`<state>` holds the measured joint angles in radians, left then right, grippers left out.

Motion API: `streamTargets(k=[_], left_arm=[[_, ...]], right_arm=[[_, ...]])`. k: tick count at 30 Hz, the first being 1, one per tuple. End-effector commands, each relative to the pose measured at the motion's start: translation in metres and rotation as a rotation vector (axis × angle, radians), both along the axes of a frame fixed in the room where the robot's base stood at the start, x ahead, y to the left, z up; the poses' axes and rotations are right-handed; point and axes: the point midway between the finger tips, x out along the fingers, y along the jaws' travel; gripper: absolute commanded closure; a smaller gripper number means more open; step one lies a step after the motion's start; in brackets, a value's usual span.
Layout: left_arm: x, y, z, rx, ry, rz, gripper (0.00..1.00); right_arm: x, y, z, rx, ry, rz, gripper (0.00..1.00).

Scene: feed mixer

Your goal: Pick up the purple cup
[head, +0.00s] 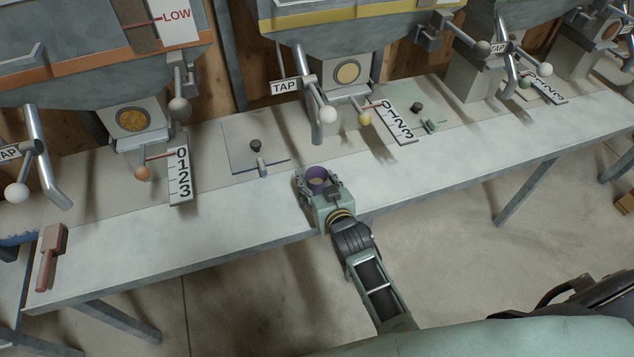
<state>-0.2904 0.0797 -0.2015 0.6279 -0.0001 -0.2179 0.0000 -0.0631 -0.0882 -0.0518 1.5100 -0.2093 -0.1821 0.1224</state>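The purple cup (317,174) is near the front edge of the long grey bench, at the middle of the head view. It is upright and its open top faces up; something tan shows inside. My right gripper (319,186) reaches in from the front with a finger on each side of the cup. The fingers lie close against the cup's sides, but I cannot tell whether they press on it. The cup's lower part is hidden by the gripper, so I cannot see whether it touches the bench. My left gripper is not in view.
Hoppers with tap levers (326,108) and ball knobs overhang the bench (240,212) behind the cup. A small dark knob (256,145) stands on a plate there. A red-handled brush or scoop (50,255) lies at the left end. The bench front beside the cup is clear.

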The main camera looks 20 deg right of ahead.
Motion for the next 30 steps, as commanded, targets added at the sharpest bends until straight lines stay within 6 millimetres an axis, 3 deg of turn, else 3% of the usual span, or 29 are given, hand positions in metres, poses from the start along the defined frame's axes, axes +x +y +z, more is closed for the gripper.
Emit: streamTargets(k=[12,20,30], left_arm=[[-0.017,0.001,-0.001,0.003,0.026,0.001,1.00],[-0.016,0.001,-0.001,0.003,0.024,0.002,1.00],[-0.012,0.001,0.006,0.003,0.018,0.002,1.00]], right_arm=[[0.000,0.000,0.000,0.000,-0.001,0.000,0.81],[0.000,0.000,0.004,0.000,-0.001,0.000,0.82],[0.000,0.000,0.065,0.000,-0.005,0.000,0.82]])
